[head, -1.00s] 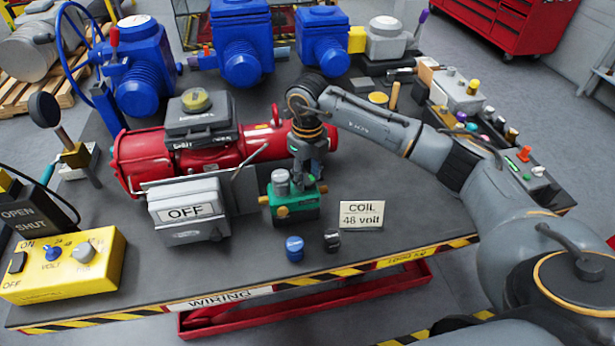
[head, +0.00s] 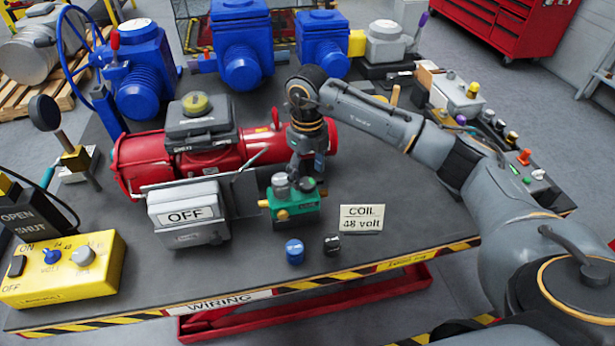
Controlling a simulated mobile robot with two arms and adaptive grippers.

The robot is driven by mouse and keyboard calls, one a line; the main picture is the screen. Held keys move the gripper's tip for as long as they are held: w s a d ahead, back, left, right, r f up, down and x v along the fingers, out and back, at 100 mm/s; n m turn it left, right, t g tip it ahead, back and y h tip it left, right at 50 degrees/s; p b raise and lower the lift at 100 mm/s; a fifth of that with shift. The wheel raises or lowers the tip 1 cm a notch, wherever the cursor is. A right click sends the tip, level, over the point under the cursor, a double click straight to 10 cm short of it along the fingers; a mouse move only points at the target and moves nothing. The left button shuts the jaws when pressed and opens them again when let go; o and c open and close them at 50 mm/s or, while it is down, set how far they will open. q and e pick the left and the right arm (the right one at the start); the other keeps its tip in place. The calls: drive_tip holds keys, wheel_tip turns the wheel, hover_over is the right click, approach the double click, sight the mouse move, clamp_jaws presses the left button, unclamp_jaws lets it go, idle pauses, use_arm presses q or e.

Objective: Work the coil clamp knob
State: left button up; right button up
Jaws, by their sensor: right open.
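The green valve block (head: 294,210) stands on the dark bench, right of the grey OFF box, with brass fittings at its left. Grey round tops (head: 281,187) sit on it; I cannot tell for sure which one is the coil clamp knob. My right gripper (head: 308,170) points down just behind and above the block's right part. It is open, and its fingertips are partly hidden; I cannot tell whether they touch anything. The COIL 48 volt sign (head: 361,218) stands right of the block. My left gripper is out of view.
A blue cap (head: 294,251) and a black cap (head: 331,244) lie in front of the block. The red actuator (head: 150,162) is behind the OFF box (head: 187,217). A yellow voltage box (head: 64,268) stands at left. The bench's front right is clear.

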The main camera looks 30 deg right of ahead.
sight(307, 183)
wheel_tip(307, 183, up, 10)
drive_tip(key=shift+f, duration=0.2)
idle(0.4)
